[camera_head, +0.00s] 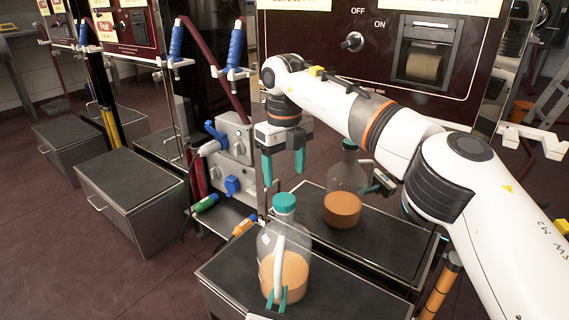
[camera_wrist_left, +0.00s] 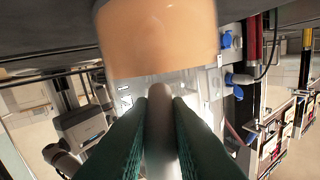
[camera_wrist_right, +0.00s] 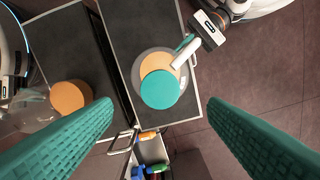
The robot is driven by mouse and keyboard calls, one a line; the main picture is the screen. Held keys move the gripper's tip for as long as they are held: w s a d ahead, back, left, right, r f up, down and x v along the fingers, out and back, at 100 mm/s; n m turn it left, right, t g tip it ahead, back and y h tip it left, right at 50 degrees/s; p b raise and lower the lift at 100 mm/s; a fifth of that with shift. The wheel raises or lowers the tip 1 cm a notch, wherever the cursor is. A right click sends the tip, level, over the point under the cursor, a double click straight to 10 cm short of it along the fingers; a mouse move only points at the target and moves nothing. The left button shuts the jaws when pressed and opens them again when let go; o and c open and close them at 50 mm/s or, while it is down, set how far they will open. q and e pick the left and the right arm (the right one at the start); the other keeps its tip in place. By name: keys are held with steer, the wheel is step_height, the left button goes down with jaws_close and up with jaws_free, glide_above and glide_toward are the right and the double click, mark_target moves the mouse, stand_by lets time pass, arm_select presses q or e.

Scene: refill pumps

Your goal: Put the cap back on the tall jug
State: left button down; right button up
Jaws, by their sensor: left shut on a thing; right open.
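The tall jug (camera_head: 296,245) is clear, half filled with orange liquid, and stands upright on a dark-topped box. The teal cap (camera_head: 285,203) sits on its mouth; I cannot tell how tightly. My left gripper (camera_head: 279,296) is shut on the jug's pale handle (camera_head: 279,262), which also shows between its fingers in the left wrist view (camera_wrist_left: 160,125). My right gripper (camera_head: 283,166) is open and empty, above and apart from the cap. In the right wrist view the cap (camera_wrist_right: 160,89) lies below and between the spread fingers. The jug's neck is hidden there.
The box (camera_head: 232,275) bears the jug near a shiny dark panel (camera_head: 330,75), which mirrors the jug and box. Another box (camera_head: 130,185) stands farther left.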

mark_target(284, 199)
arm_select(q)
steer(key=shift+a, duration=0.1)
arm_select(e)
steer(key=n, duration=0.1)
steer(key=r+n, duration=0.1)
steer(key=n, duration=0.1)
steer(key=shift+f, duration=0.1)
steer(key=shift+f, duration=4)
steer(key=c, duration=1.1)
steer(key=shift+o, duration=0.2)
steer(key=o, duration=1.1)
steer(key=shift+o, duration=0.2)
steer(key=shift+r, duration=0.15)
